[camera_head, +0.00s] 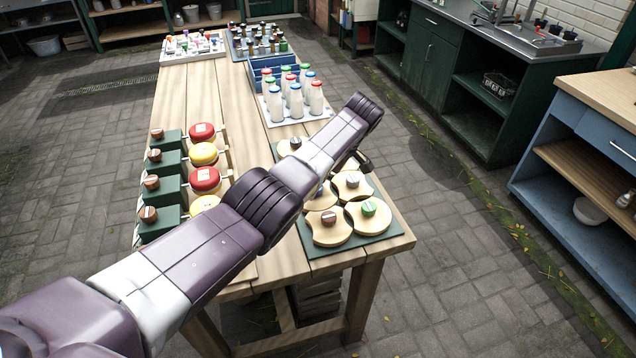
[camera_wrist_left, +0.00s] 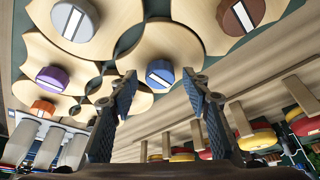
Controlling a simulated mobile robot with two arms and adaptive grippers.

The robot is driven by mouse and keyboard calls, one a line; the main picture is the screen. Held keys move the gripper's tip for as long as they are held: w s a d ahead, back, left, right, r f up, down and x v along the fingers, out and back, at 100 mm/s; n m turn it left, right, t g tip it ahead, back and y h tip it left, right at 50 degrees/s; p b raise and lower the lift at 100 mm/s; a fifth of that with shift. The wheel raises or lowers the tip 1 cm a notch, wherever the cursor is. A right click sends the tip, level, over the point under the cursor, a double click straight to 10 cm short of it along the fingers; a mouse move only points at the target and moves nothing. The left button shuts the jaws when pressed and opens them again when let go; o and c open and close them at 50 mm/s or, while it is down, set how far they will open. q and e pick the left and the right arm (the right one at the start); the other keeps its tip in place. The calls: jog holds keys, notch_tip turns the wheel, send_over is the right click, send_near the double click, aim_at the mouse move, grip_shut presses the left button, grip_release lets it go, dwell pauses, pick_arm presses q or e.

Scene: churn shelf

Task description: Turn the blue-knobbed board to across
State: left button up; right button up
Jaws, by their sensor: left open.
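Several pale wooden boards with striped knobs lie on a green base (camera_head: 384,231) at the table's near right corner. The slate-blue knob (camera_wrist_left: 160,68), which looks like the blue one, tops its board (camera_wrist_left: 150,42); its white stripe is slanted in the left wrist view. My left gripper (camera_wrist_left: 160,78) is open, one finger to each side of that knob in the picture; I cannot tell whether they touch it. In the head view my arm hides this knob and most of the gripper. My right gripper is not in view.
Neighbouring boards carry a brown knob (camera_wrist_left: 240,15), a grey one (camera_wrist_left: 73,20), a purple one (camera_wrist_left: 52,78) and a green one (camera_head: 369,208). Capped bottles (camera_head: 296,98) stand behind. Red- and yellow-topped pieces (camera_head: 204,154) and green blocks (camera_head: 160,190) stand left.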

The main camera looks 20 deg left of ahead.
pick_arm(q)
jog(key=v, duration=1.2)
